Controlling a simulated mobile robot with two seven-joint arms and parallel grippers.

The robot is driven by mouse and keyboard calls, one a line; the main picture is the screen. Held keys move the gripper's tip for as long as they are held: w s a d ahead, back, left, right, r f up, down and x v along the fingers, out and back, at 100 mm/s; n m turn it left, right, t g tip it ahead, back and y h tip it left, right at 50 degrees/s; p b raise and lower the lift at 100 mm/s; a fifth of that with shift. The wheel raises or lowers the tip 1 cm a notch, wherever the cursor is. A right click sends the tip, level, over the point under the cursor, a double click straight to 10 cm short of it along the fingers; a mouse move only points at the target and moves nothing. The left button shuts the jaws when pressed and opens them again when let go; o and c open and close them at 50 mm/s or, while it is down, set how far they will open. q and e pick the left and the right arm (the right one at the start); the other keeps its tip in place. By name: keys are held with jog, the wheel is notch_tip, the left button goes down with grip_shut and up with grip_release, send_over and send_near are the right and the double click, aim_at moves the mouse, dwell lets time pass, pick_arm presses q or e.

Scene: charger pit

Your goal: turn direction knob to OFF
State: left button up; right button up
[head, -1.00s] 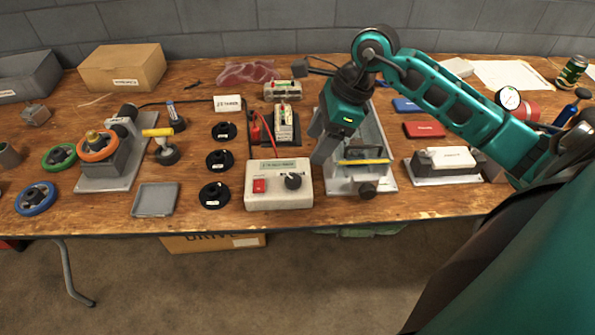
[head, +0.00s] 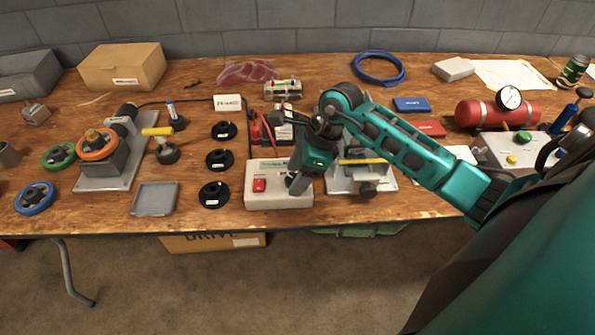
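The direction knob is a dark knob on the right part of the top of a pale control box (head: 265,199). My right gripper (head: 296,188) now covers the knob, pointing down at its place. The fingers are dark and close together there; I cannot tell whether they are shut on the knob or just around it. The knob's pointer and setting are hidden. My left gripper is not in view.
A metal vise-like fixture (head: 350,180) stands just right of the box. Black discs (head: 214,194) stand in a column to its left, and a grey tray (head: 155,199) lies farther left. A battery unit with red leads (head: 268,125) is behind the box. The table's front edge is close.

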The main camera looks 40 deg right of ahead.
jog(key=c, duration=1)
jog(key=shift+o, duration=0.2)
jog(key=shift+m, duration=0.3)
jog(key=m+t+h+p, duration=0.1)
jog(key=m, duration=0.3)
jog(key=shift+s+a, duration=0.15)
jog(key=shift+a+m+t+h+p, duration=0.1)
jog(key=shift+m+t+h+p, duration=0.25)
jog(key=shift+m, duration=0.65)
jog(key=shift+a+m+t+h+p, duration=0.15)
jog(key=shift+m+h, duration=0.3)
jog(key=shift+m, duration=0.55)
jog(key=shift+d+m, duration=0.1)
jog(key=shift+m, duration=0.2)
jog(key=o, duration=1)
jog(key=shift+o, duration=0.2)
